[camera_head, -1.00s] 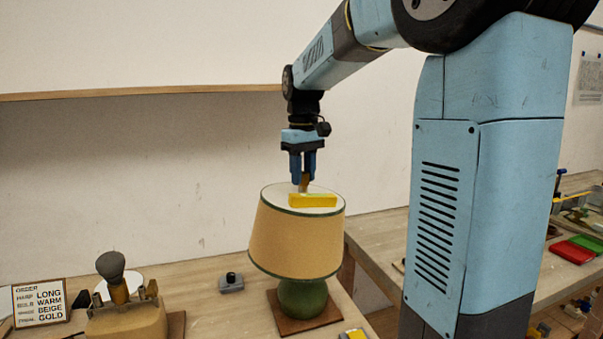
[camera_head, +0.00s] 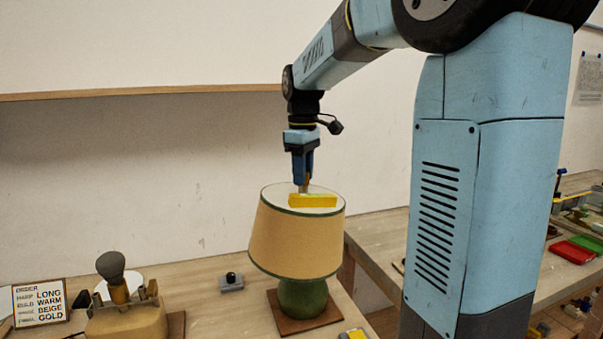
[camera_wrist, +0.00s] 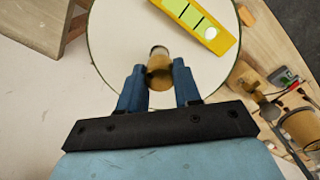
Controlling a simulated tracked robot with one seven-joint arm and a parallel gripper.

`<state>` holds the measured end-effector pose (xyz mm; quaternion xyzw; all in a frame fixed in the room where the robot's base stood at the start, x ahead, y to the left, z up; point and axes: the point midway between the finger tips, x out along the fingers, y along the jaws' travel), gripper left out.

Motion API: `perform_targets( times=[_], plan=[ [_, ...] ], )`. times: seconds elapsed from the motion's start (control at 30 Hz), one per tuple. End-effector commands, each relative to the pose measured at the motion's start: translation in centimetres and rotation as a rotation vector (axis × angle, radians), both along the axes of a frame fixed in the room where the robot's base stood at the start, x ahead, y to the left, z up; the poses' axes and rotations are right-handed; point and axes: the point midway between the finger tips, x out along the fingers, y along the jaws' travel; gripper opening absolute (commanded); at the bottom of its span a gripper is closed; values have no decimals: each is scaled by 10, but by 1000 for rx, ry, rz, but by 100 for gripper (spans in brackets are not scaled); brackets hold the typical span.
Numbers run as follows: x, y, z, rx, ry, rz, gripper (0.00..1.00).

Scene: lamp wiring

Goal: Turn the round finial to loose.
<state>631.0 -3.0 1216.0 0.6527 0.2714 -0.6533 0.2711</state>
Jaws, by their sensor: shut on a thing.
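The round finial (camera_wrist: 159,66) is a gold-brown knob on top of the lamp. In the wrist view it sits between the two blue fingers of my gripper (camera_wrist: 160,84), which is shut on it. In the head view my gripper (camera_head: 303,182) points straight down at the top of the beige lampshade (camera_head: 296,240), and its fingers mostly hide the finial. The shade has green trim and sits over a green lamp base (camera_head: 303,298) on a brown square board. The threads under the finial are hidden.
A yellow level (camera_head: 312,201) lies on the shade top close beside the fingers; it also shows in the wrist view (camera_wrist: 200,20). An order card (camera_head: 40,302) and a tan holder with a bulb (camera_head: 111,266) stand at left.

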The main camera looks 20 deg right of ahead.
Motion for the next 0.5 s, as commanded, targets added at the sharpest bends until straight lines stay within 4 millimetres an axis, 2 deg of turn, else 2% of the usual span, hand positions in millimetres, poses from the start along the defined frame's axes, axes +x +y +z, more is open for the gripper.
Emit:
perform_targets(
  times=[0.2, 0.23, 0.5],
  plan=[
    [1, 0, 1, 0, -6, -1, 2],
    [1, 0, 1, 0, -6, -1, 35],
    [0, 0, 1, 0, -3, -2, 58]
  ],
)
